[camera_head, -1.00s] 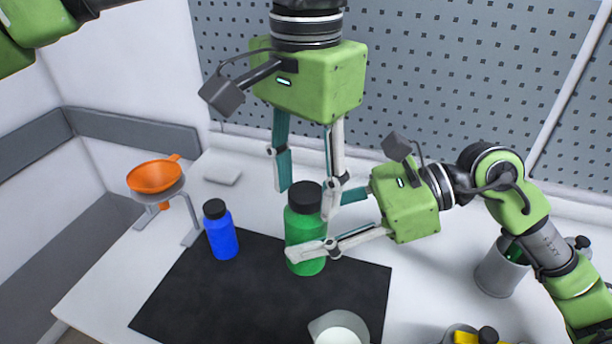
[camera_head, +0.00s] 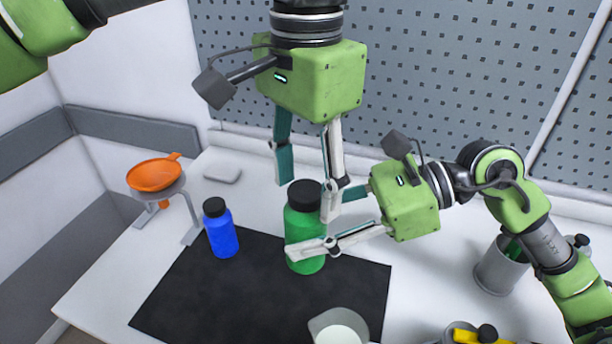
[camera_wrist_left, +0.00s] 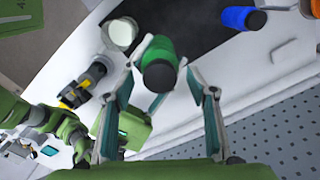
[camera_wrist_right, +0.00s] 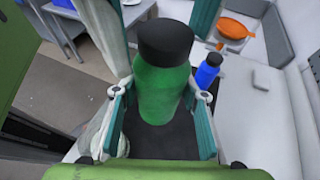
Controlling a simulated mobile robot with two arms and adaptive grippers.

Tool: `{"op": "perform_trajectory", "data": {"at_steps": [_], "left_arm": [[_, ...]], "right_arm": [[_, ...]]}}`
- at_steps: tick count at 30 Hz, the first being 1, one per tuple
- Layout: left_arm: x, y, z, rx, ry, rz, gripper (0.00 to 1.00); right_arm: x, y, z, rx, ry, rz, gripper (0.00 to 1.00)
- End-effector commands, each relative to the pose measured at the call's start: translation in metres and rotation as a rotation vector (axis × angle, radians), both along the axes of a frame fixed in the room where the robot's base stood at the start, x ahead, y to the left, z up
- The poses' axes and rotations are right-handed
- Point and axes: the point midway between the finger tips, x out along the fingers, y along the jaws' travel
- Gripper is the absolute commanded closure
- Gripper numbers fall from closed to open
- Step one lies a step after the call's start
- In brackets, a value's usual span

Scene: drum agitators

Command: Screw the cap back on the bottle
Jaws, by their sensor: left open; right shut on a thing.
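The green bottle (camera_head: 303,228) stands upright on the black mat, with the black cap (camera_head: 304,193) sitting on its top; I cannot tell how tight the cap is. My right gripper (camera_head: 318,232) is shut on the bottle's body from the right; in the right wrist view the bottle (camera_wrist_right: 158,90) stands between its fingers. My left gripper (camera_head: 306,197) points down over the bottle and is open, its fingers on either side of the cap. In the left wrist view the cap (camera_wrist_left: 159,76) lies between the spread fingers, apart from them.
A blue bottle (camera_head: 222,236) with a black cap stands on the mat (camera_head: 200,295), left of the green one. An orange funnel (camera_head: 154,174) rests on a stand at the left. A pale cup (camera_head: 338,330) is at the front. A grey container (camera_head: 497,275) is at the right.

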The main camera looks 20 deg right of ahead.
Motion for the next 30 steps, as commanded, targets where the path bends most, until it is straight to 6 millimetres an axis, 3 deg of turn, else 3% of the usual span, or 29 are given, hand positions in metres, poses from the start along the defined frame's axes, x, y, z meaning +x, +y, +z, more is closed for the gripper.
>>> {"op": "perform_trajectory", "data": {"at_steps": [5,18,24,30], "left_arm": [[0.0,-0.001,0.01,-0.002,-0.001,0.001,0.48],[0.0,-0.001,0.094,-0.001,0.0,0.002,0.48],[0.001,-0.001,0.114,0.001,0.0,0.002,0.48],[0.0,0.0,0.12,0.001,0.0,0.0,0.48]], "right_arm": [[0.0,0.0,0.001,0.001,-0.001,-0.001,1.0],[0.0,0.0,0.0,0.001,-0.001,-0.001,1.0],[0.0,0.0,0.0,0.001,-0.001,-0.001,1.0],[0.0,0.0,0.0,0.001,-0.001,-0.001,1.0]]}}
